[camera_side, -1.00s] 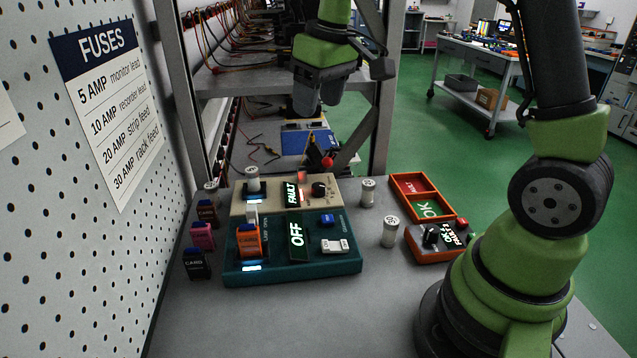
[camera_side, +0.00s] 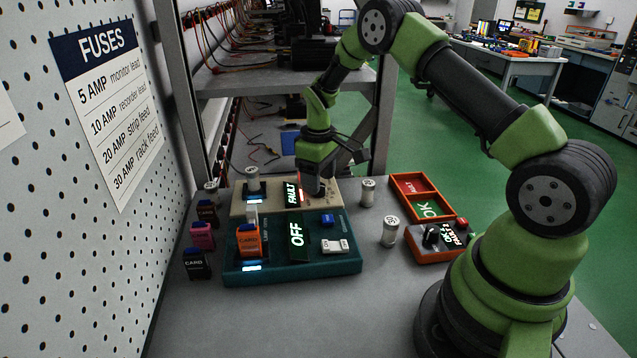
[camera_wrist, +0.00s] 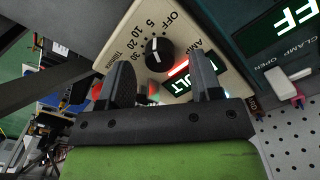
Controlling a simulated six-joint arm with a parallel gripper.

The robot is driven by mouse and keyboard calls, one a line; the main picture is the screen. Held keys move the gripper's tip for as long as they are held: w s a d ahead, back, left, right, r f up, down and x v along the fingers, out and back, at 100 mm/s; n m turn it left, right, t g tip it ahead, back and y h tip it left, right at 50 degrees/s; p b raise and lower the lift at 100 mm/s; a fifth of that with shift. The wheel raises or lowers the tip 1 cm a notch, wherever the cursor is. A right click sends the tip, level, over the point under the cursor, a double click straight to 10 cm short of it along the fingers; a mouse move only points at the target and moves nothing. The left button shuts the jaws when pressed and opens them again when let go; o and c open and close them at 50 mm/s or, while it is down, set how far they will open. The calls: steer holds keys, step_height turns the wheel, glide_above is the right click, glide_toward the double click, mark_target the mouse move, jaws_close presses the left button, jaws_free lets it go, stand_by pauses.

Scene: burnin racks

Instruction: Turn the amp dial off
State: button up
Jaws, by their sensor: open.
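The amp dial (camera_wrist: 159,53) is a round black knob with a white pointer mark on a beige unit (camera_side: 240,206). In the wrist view, OFF, 5, 10, 20 and 30 are printed around it. Its pointer is toward the top, seemingly near 5; I cannot tell exactly. My gripper (camera_wrist: 161,66) is open, one finger showing on each side of the dial. In the side view my gripper (camera_side: 319,188) is low over the right part of the beige unit and mostly hides the dial. I cannot tell whether the fingers touch it.
A lit FAULT display (camera_side: 292,195) is left of my gripper. A teal unit (camera_side: 295,272) with an OFF display (camera_side: 297,235) and an orange card (camera_side: 249,241) stands in front. White canisters (camera_side: 390,232), an orange tray (camera_side: 393,186) and an orange switch box (camera_side: 428,254) are to the right.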

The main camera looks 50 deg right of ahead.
steer(key=shift+f, duration=0.9)
steer(key=c, duration=0.9)
steer(key=shift+c, duration=0.2)
steer(key=shift+m, duration=3)
steer(key=o, duration=0.9)
steer(key=shift+o, duration=0.2)
